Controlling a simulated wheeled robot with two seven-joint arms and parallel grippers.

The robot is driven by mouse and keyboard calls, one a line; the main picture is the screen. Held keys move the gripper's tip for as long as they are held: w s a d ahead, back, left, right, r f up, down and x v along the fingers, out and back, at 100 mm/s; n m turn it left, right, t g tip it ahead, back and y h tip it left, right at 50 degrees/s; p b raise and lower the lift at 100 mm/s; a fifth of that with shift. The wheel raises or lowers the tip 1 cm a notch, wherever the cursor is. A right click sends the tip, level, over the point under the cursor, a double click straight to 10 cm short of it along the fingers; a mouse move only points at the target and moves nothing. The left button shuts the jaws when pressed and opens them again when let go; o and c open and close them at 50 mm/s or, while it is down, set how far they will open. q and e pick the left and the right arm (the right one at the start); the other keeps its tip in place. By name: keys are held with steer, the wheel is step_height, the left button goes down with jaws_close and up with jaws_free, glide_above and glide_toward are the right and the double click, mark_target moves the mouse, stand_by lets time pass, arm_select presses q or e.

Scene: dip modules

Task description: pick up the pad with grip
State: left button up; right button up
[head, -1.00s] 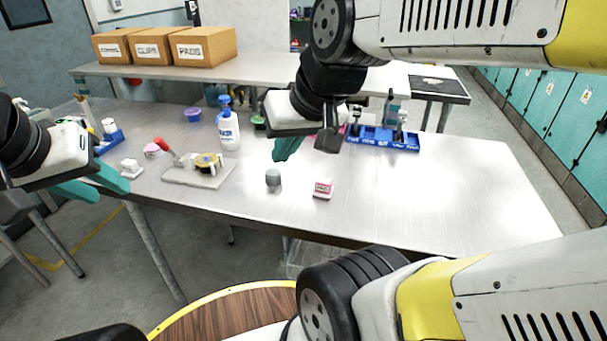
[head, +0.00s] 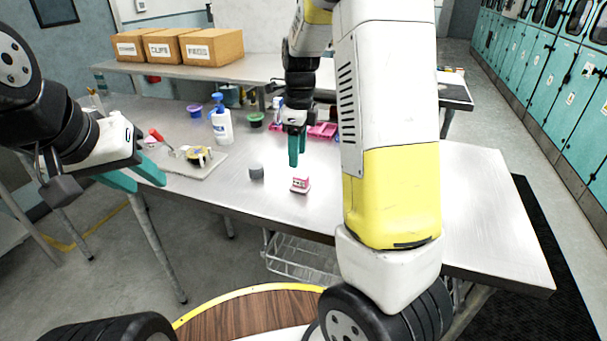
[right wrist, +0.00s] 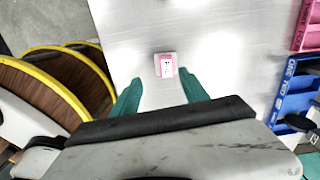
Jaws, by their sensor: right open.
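A small pink-and-white block with a pale lower part, which looks like the pad with grip (head: 300,185), sits on the steel table near its front edge. It also shows in the right wrist view (right wrist: 165,66), just beyond and between my fingertips. My right gripper (head: 297,158) points down above and slightly behind the pad, apart from it. In the right wrist view my right gripper (right wrist: 160,88) has its teal fingers spread with nothing between them. My left gripper (head: 146,180) hangs at the table's left side, fingers apart and empty.
A grey cylinder (head: 256,171) stands just left of the pad. A grey board (head: 185,168) with a yellow-and-black item lies further left, and a white bottle (head: 222,126) stands behind. Pink bins (head: 322,130) and a blue bin (right wrist: 297,88) are also on the table.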

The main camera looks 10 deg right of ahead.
mark_target(301, 176)
steer(key=shift+w+d+f+m, duration=0.15)
steer(key=shift+d+f+m, duration=0.05)
steer(key=shift+f+m, duration=0.2)
steer(key=shift+w+d+f+m, duration=0.2)
steer(key=shift+f+m, duration=0.1)
steer(key=shift+f, duration=0.15)
step_height(301, 176, down, 8)
steer(key=shift+w+d+r, duration=0.1)
steer(key=shift+r, duration=0.05)
jaws_close()
